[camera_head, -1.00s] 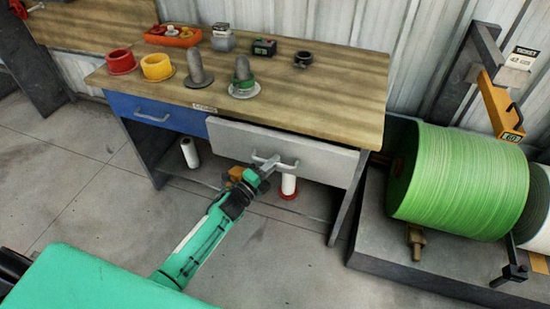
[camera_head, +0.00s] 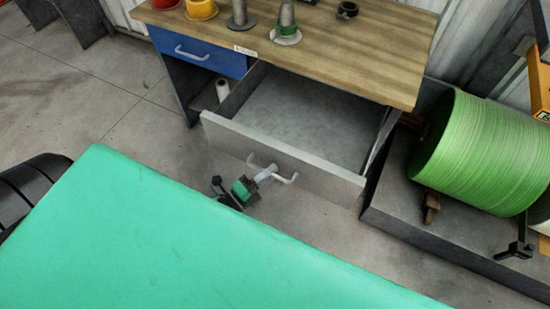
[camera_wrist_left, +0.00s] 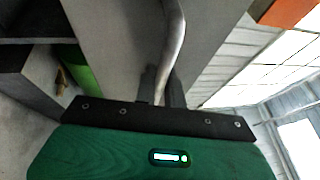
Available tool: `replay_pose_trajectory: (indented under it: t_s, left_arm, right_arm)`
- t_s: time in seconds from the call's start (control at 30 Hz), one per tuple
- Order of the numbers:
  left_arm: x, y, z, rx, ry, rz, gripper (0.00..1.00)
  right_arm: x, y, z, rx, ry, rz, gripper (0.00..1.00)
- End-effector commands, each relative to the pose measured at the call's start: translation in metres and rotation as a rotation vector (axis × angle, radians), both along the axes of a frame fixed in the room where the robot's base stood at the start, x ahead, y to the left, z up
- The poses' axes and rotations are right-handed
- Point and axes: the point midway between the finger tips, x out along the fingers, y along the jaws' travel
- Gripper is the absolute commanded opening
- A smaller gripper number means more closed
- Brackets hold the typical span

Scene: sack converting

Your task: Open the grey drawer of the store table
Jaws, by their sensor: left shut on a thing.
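The grey drawer (camera_head: 225,134) of the store table (camera_head: 385,45) stands pulled well out, and its inside looks empty. Its bar handle (camera_head: 288,179) is on the front panel. My left gripper (camera_head: 262,174) is shut on this handle at its left part. In the left wrist view the handle (camera_wrist_left: 174,45) runs down between the fingers of my left gripper (camera_wrist_left: 163,88), with the grey drawer front behind it. My right gripper is not in view.
A blue drawer (camera_head: 205,50) to the left is shut. Red and yellow rings (camera_head: 201,9) and grey cones (camera_head: 286,20) stand on the table top. A large green roll (camera_head: 480,152) lies on a low platform at the right. My green body fills the front.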

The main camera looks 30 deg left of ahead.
Motion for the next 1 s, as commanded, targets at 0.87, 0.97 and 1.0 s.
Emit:
replay_pose_trajectory:
  t_s: [0.87, 0.97, 1.0]
  left_arm:
    - [-0.009, 0.002, -0.002, 0.000, 0.001, 0.000, 0.19]
    - [-0.019, 0.006, -0.005, 0.001, 0.003, 0.000, 0.19]
    - [-0.025, 0.008, -0.006, 0.000, 0.003, 0.000, 0.19]
  right_arm:
    - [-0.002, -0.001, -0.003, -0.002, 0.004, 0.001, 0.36]
    - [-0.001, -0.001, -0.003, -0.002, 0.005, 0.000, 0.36]
    - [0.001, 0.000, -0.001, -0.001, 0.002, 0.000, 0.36]
